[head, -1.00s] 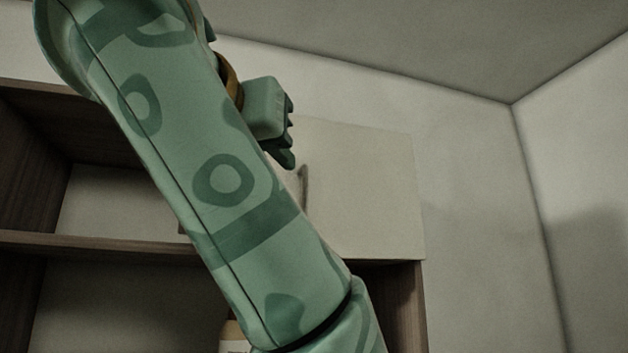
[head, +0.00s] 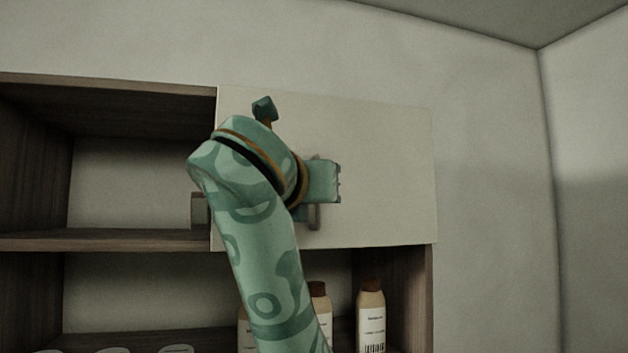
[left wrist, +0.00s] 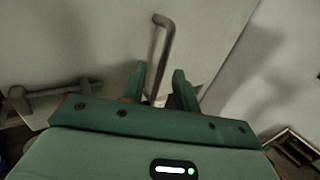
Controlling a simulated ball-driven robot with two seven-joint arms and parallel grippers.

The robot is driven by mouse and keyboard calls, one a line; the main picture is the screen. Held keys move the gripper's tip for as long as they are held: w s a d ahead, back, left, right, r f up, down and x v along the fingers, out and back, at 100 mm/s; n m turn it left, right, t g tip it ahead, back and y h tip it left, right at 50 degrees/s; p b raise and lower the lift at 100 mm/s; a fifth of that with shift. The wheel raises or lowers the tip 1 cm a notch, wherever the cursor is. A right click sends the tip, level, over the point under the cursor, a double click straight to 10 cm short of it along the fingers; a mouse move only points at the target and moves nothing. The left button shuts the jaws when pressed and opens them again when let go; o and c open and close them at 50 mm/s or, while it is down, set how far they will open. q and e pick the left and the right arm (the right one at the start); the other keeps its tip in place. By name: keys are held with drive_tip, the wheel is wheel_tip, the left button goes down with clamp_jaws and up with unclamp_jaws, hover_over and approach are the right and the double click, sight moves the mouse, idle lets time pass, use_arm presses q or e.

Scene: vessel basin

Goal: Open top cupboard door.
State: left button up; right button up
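The top cupboard door (head: 385,170) is a pale flat panel over the right part of the upper shelf in the head view. A thin bar handle (head: 316,220) stands out from it, partly hidden by my left gripper (head: 336,182) in front of the panel. In the left wrist view, my gripper (left wrist: 160,85) has its two green fingers apart. The upright handle (left wrist: 160,45) shows beyond and between the fingers; I cannot tell whether it touches them. My right gripper is not in view.
The wooden cupboard (head: 30,160) has an open upper left compartment. Capped bottles (head: 371,315) stand on the lower shelf, below the panel. A second, grey handle (left wrist: 45,93) is at the left in the wrist view. Bare wall (head: 490,200) lies to the right.

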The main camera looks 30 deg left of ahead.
use_arm(q)
drive_tip(key=shift+x, duration=0.8)
clamp_jaws()
drive_tip(key=shift+s+d, duration=0.1)
